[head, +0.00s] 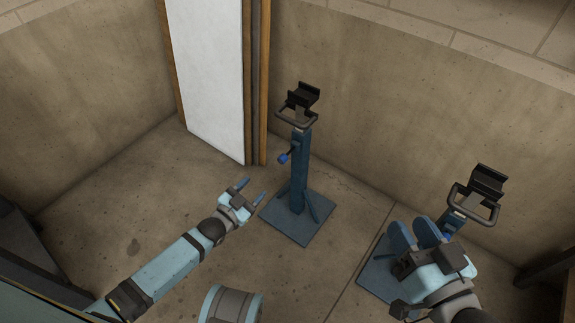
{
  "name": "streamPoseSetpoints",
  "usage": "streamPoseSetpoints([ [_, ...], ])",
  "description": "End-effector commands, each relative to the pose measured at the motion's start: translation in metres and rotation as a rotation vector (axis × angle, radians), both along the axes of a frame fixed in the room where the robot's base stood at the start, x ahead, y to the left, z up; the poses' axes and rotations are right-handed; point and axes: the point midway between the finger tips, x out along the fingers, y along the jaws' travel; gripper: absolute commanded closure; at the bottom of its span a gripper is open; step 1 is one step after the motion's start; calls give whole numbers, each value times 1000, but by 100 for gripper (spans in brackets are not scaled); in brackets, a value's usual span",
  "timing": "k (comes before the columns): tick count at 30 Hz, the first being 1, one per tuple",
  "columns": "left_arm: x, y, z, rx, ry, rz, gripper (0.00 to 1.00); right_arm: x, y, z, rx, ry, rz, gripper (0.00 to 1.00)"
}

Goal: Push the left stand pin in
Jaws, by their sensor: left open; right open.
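The left stand (299,175) is a blue post on a square base plate, with a black cradle on top and a grey loop handle below it. Its pin (283,158) has a blue knob and sticks out from the left side of the post. My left gripper (250,190) is open and empty, lower and to the left of the post, apart from the pin. The right stand (485,185) has the same cradle and handle. My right gripper (420,230) is open beside its post, hiding much of it. I cannot tell whether it touches that stand's blue knob (447,237).
A white panel (210,75) with wooden edges stands behind and left of the left stand. Concrete walls (370,110) close off the back. Dark structures stand at the far left (25,245) and far right (545,270). The floor between the stands is clear.

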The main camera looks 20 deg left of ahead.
Motion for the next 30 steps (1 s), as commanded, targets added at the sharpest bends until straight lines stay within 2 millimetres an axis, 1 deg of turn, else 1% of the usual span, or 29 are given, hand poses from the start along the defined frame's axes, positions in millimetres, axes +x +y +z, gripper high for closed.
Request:
streamPoseSetpoints([
  [1,3,0,-4,1,-4,0,46,0,0,-3,1,1,3,58],
  [5,16,-5,-4,0,-6,0,46,-1,1,-10,-9,18,11,58],
  [8,33,-11,-4,0,-7,0,46,0,1,-18,-26,30,19,58],
  [15,82,-29,-5,-1,-6,0,46,11,-6,-17,-97,-94,12,58],
  [21,113,-41,-5,0,-5,0,46,19,-11,-15,-149,-178,6,58],
  [25,125,-45,-4,1,-2,-1,46,21,-12,-13,-164,-213,2,58],
  [30,130,-47,-2,1,-2,-1,46,22,-13,-12,-176,-227,0,58],
])
